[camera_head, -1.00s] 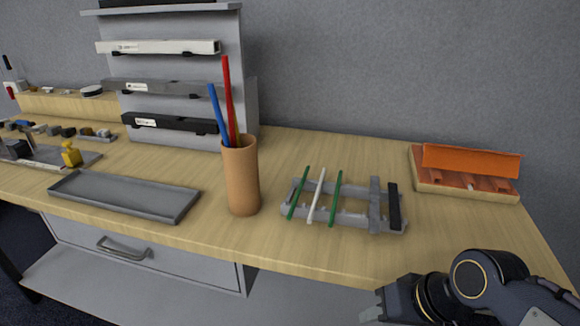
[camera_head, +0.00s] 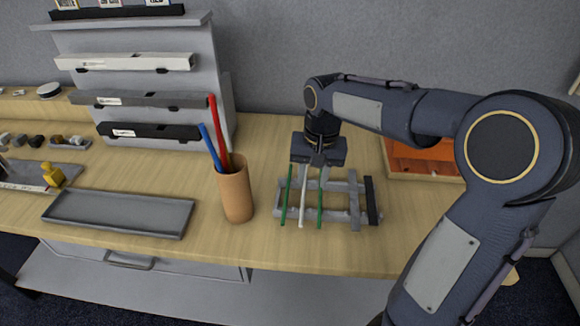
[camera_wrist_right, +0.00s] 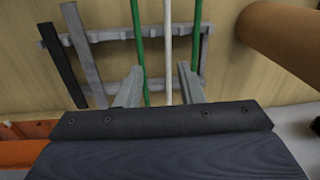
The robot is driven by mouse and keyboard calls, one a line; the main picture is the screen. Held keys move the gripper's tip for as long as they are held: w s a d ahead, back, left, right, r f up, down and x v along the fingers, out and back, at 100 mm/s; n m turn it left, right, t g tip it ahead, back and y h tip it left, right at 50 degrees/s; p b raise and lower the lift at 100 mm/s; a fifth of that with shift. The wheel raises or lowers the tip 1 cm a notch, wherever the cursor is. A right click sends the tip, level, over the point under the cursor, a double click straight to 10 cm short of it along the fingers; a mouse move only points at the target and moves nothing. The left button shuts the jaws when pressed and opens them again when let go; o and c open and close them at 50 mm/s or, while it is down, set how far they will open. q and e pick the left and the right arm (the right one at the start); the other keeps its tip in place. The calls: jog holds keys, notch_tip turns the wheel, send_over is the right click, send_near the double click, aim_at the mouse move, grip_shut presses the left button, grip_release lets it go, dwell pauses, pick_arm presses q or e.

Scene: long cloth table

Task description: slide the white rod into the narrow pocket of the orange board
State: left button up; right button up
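The white rod (camera_head: 302,205) lies across a grey rack (camera_head: 340,222) between two green rods. My right gripper (camera_head: 314,172) is over the rack at the white rod's far part. In the right wrist view its fingers (camera_wrist_right: 160,85) are open, with the white rod (camera_wrist_right: 168,45) and one green rod (camera_wrist_right: 140,40) showing between or beside them; contact cannot be told. The orange board (camera_head: 425,155) is at the right back, partly hidden by my right arm, so its pocket cannot be made out. My left gripper is not in view.
A brown cup (camera_head: 235,195) with a red and a blue stick stands left of the rack. A grey tray (camera_head: 120,213) lies further left, before a stepped shelf (camera_head: 140,30) of long boxes. The tabletop behind the rack is partly free.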

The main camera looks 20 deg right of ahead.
aim_at(304, 192)
jog(key=w, duration=0.1)
jog(key=w+r, duration=0.1)
jog(key=w, duration=0.1)
jog(key=shift+w+a+h+p, duration=0.15)
jog(key=shift+w+h+p, duration=0.05)
jog(key=shift+h+p, duration=0.15)
notch_tip(304, 192, down, 8)
jog(key=shift+r, duration=0.1)
jog(key=shift+c, duration=0.2)
grip_shut()
